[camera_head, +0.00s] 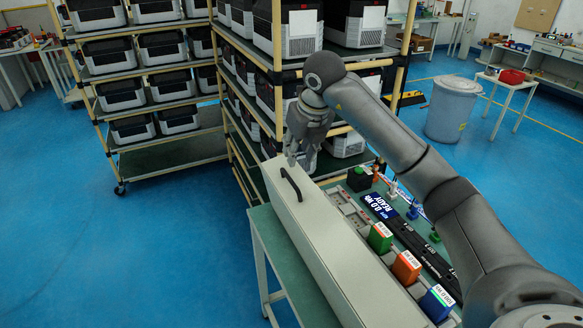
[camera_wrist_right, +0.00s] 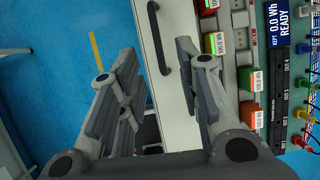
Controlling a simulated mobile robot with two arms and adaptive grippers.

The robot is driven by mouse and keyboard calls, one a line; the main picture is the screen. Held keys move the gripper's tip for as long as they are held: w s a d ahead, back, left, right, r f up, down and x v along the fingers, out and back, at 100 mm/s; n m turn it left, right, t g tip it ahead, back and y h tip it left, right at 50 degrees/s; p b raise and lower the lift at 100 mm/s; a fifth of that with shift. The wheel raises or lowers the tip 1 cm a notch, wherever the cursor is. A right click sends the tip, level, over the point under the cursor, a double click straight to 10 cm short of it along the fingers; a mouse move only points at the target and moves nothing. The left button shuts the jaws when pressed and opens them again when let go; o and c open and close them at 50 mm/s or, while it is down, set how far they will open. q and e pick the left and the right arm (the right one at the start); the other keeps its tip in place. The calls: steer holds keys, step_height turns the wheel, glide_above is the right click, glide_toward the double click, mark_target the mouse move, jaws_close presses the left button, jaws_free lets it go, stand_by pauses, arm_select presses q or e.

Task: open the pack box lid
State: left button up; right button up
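The pack box is a long pale grey box (camera_head: 335,255) on a green-topped bench. Its flat lid lies closed, with a black bar handle (camera_head: 291,184) near the far end. My right gripper (camera_head: 300,160) is above that end of the lid, just beyond the handle in the head view. In the wrist view the right gripper (camera_wrist_right: 155,55) has its fingers wide apart with nothing between them. The handle (camera_wrist_right: 158,40) shows ahead, in the gap between the fingertips; contact with it is not visible. My left gripper is in neither view.
Right of the box is a panel with a "READY" display (camera_head: 381,208) and green, orange (camera_head: 406,267) and blue blocks. Racks of black-and-white units (camera_head: 300,40) stand close behind the bench. A grey bin (camera_head: 453,108) stands at right. The floor at left is clear.

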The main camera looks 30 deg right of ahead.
mark_target(290, 178)
steer(key=shift+a+f+p, duration=0.35)
steer(key=shift+f+p, duration=0.1)
steer(key=shift+f, duration=0.45)
steer(key=p+x, duration=0.1)
steer(key=x, duration=0.2)
steer(key=shift+w+f, duration=0.2)
steer(key=shift+f, duration=0.05)
steer(key=x, duration=0.3)
steer(key=shift+w+d+p, duration=0.15)
steer(key=shift+p, duration=0.25)
steer(key=shift+w+f, duration=0.15)
steer(key=shift+f, duration=0.5)
steer(key=shift+w+f, duration=0.1)
steer(key=shift+c, duration=0.4)
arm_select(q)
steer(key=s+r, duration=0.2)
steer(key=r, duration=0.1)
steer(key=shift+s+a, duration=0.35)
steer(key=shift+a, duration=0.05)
arm_select(e)
jaws_close()
